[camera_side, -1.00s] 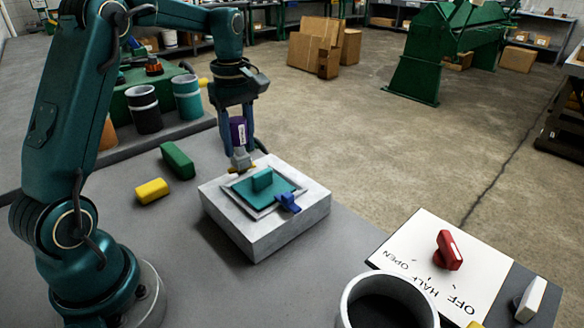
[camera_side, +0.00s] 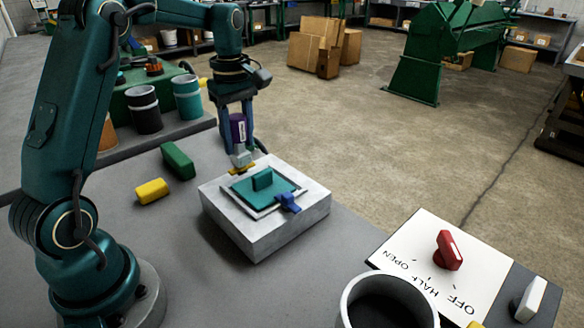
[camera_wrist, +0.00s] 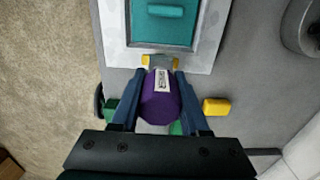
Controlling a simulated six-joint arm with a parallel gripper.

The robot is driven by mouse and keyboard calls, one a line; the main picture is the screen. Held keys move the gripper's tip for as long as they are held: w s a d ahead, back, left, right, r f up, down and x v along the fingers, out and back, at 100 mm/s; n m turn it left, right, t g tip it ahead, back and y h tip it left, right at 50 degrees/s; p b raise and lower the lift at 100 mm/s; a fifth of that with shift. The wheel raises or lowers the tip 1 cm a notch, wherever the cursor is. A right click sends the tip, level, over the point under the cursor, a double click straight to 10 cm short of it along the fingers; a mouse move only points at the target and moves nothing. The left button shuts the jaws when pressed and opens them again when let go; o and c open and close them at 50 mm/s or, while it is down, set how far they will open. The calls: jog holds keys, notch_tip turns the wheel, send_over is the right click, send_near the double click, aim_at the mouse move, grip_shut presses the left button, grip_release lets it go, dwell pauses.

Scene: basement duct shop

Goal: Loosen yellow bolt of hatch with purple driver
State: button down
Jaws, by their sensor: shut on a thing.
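My gripper (camera_side: 238,135) is shut on the purple driver (camera_side: 238,127), which is upright with its tip down. The driver also shows between my fingers in the wrist view (camera_wrist: 160,100). Its grey lower end is at the yellow bolt (camera_side: 242,171), at the back left edge of the hatch; in the wrist view yellow shows on both sides of the tip. I cannot tell whether the tip is fully seated. The hatch (camera_side: 246,190) is a teal plate with a raised handle, set in a pale grey block (camera_side: 264,238). A blue latch (camera_side: 288,202) sits on its near right edge.
A yellow block (camera_side: 152,191) and a green block (camera_side: 177,161) lie left of the hatch. A grey round pot (camera_side: 350,300) and a panel with a red knob (camera_side: 447,251) stand at the front right. Several cups stand behind on the left.

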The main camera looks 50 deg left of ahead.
aim_at(236, 117)
jog(key=shift+r, duration=2.2)
